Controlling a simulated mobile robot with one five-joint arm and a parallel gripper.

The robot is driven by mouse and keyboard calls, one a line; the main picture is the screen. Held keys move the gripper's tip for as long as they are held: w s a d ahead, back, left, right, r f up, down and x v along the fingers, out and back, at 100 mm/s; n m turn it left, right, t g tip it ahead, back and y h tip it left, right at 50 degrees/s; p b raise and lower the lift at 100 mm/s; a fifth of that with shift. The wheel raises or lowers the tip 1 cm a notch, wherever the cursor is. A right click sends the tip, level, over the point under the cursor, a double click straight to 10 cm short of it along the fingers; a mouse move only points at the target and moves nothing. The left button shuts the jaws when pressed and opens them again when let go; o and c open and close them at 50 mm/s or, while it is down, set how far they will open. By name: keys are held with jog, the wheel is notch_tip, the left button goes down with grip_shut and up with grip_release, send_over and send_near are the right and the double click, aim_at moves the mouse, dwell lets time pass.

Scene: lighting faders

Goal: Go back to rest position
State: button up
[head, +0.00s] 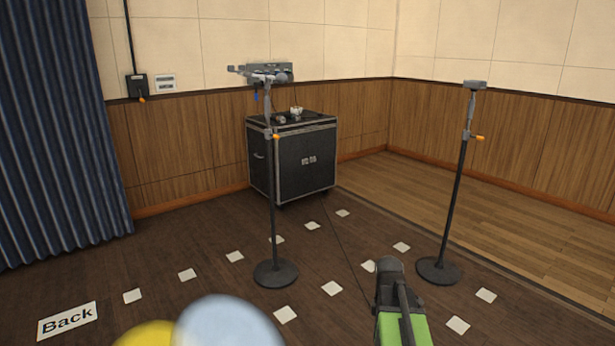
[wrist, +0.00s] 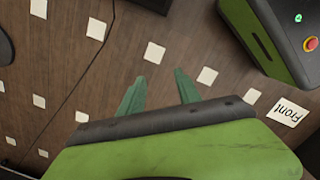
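My gripper (wrist: 158,79) shows in the wrist view as two teal fingers standing apart, with only dark floor and white floor marks beyond them. It holds nothing. In the head view, my green and dark arm (head: 402,315) reaches up from the bottom edge, right of centre, over the floor. The fingers cannot be made out in the head view. In the wrist view, part of my own green and black body with a red button shows at the upper right.
Two stands with round bases, a left one (head: 276,273) and a right one (head: 438,270), rise from the floor. A black case (head: 292,165) stands behind by the wall. A "Back" card (head: 67,320) and a "Front" card (wrist: 288,110) lie on the floor. Blurred yellow and pale blue shapes are close below.

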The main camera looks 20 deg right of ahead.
jog(key=w+a+m, duration=0.2)
jog(key=a+m, duration=0.2)
jog(key=a, duration=2)
notch_tip(320, 180, up, 36)
jog(key=s+m+y+p, duration=0.1)
jog(key=m+p, duration=0.6)
jog(key=p, duration=2.9)
jog(key=shift+a+r+p, duration=0.2)
jog(key=shift+p, duration=0.1)
jog(key=shift+s+f, duration=0.1)
jog(key=shift+f, duration=0.05)
